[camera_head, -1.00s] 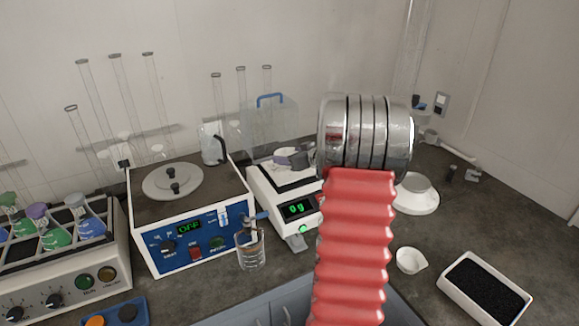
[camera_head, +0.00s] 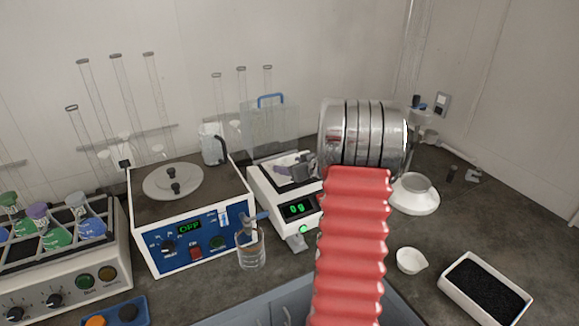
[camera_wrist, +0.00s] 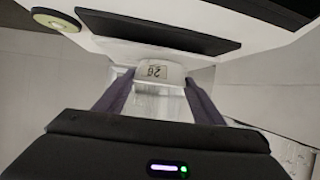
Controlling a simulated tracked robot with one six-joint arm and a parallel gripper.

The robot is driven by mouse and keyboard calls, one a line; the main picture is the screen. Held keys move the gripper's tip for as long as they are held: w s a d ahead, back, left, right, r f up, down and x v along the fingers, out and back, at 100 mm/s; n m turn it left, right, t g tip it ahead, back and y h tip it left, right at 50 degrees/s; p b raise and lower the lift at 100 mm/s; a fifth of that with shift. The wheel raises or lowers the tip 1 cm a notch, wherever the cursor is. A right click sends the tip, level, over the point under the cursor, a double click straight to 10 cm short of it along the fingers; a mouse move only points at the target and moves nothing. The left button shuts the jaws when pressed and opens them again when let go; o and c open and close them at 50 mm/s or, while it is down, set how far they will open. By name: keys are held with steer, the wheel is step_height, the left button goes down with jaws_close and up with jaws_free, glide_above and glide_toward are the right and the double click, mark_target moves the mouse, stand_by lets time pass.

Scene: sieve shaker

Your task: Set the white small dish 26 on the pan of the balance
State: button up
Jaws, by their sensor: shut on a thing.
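The white small dish with the label 26 (camera_wrist: 155,72) is between the two purple-grey fingers of my gripper (camera_wrist: 157,84) in the wrist view, its label upside down there. My gripper is shut on it. In the head view my gripper (camera_head: 294,170) is at the balance (camera_head: 274,208), over its dark top, with the dish partly hidden by the fingers. The balance display reads 0 g. I cannot tell whether the dish touches the pan.
A clear shield with a blue handle (camera_head: 270,99) stands behind the balance. A control box with a round lid (camera_head: 173,181) and a beaker (camera_head: 251,250) are to the left. A small white bowl (camera_head: 411,260) and a black-filled tray (camera_head: 485,288) are at the right.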

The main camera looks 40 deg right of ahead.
steer(key=shift+f, duration=0.1)
steer(key=o, duration=1.1)
steer(key=shift+c, duration=0.2)
steer(key=shift+s+r, duration=0.4)
steer(key=shift+s, duration=0.1)
steer(key=v, duration=1.1)
steer(key=shift+a, duration=0.1)
